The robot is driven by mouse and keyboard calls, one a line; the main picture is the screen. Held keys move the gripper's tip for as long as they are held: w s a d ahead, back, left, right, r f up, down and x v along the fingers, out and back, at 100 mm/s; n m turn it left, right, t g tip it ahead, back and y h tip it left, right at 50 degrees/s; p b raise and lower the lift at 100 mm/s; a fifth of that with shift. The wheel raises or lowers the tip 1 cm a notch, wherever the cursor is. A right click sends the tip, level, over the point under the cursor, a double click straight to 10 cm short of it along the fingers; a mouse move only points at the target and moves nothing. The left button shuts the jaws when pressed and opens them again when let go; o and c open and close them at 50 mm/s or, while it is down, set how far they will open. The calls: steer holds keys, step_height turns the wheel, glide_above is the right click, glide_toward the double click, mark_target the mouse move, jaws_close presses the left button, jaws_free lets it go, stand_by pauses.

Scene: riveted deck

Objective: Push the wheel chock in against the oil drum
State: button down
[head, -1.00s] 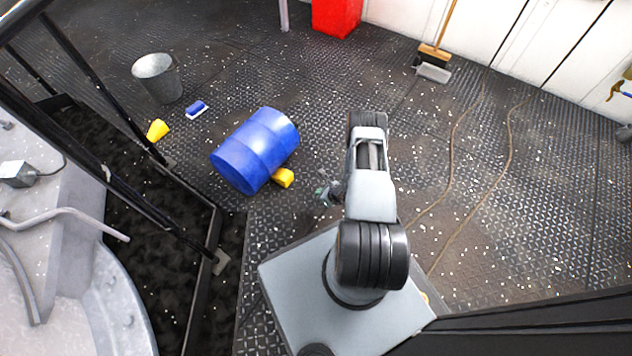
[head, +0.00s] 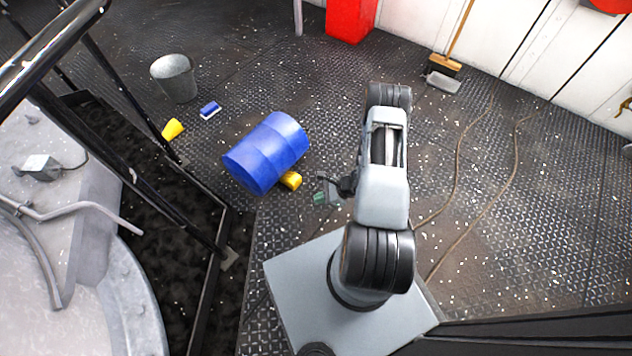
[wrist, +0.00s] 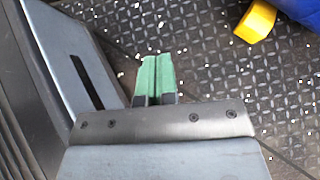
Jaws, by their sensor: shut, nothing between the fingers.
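A blue oil drum (head: 265,153) lies on its side on the deck in the head view. A yellow wheel chock (head: 291,181) sits at its lower right side; I cannot tell whether they touch. My gripper (head: 320,198) is low over the deck, a little to the right of the chock and apart from it. In the wrist view, my gripper's green fingers (wrist: 155,76) are pressed together with nothing between them. The chock (wrist: 255,22) shows at the upper right there, with the drum (wrist: 302,10) cut off in the corner beside it.
Another yellow block (head: 173,129), a blue brush (head: 210,110) and a grey bucket (head: 175,77) stand beyond the drum to the left. A black railing (head: 150,150) borders a dark pit at left. Deck around my gripper is clear.

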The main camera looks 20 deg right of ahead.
steer(key=w+a+r+n+g+h+p, duration=0.15)
steer(key=r+n+p, duration=0.65)
steer(key=r, duration=1.6)
steer(key=a+r+n+g+h+p, duration=0.25)
steer(key=r+n+p, duration=0.6)
steer(key=r, duration=1.45)
steer(key=s+r+n+t+h+p, duration=0.2)
steer(key=r+p, duration=0.6)
steer(key=r, duration=0.7)
steer(key=s+a+r+n+t+h+p, duration=0.1)
steer(key=s+r+p, duration=0.5)
steer(key=r, duration=0.8)
steer(key=n+t+h+p, duration=0.1)
steer(key=n+h+p, duration=0.1)
steer(key=n, duration=0.1)
steer(key=shift+s+a+r, duration=0.15)
steer(key=shift+a+r, duration=0.15)
steer(key=shift+r, duration=0.05)
